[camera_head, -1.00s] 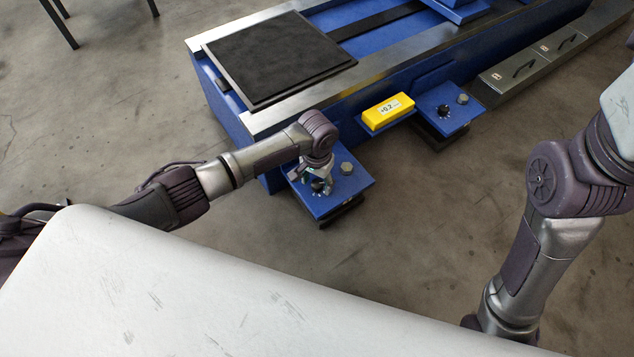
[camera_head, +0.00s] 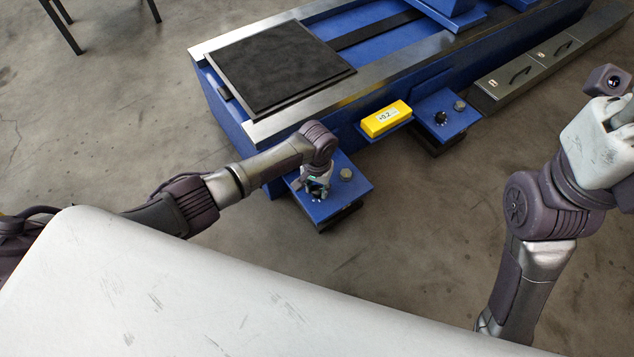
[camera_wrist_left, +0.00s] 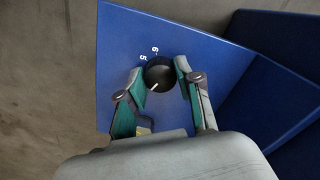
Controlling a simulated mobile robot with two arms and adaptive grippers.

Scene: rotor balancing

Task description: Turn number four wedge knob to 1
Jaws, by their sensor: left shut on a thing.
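The black wedge knob (camera_wrist_left: 159,76) sits on the near blue foot plate (camera_head: 334,207). In the left wrist view its white pointer line is toward the lower left, and the marks 6 and 5 show on the plate just above and to its upper left. Other marks are hidden by the fingers or too small to read. My left gripper (camera_wrist_left: 160,73) is shut on the knob, one green-padded finger on each side. In the head view the left gripper (camera_head: 316,190) is over the plate and mostly hides the knob. My right arm is at the right; its fingers do not show.
A grey bolt head (camera_head: 346,174) stands beside the knob. A yellow level reading +0.2 (camera_head: 386,117) lies on a blue ledge. Another blue foot plate (camera_head: 458,122) with a black knob (camera_head: 440,118) is farther right. The blue machine bed (camera_head: 230,118) rises behind.

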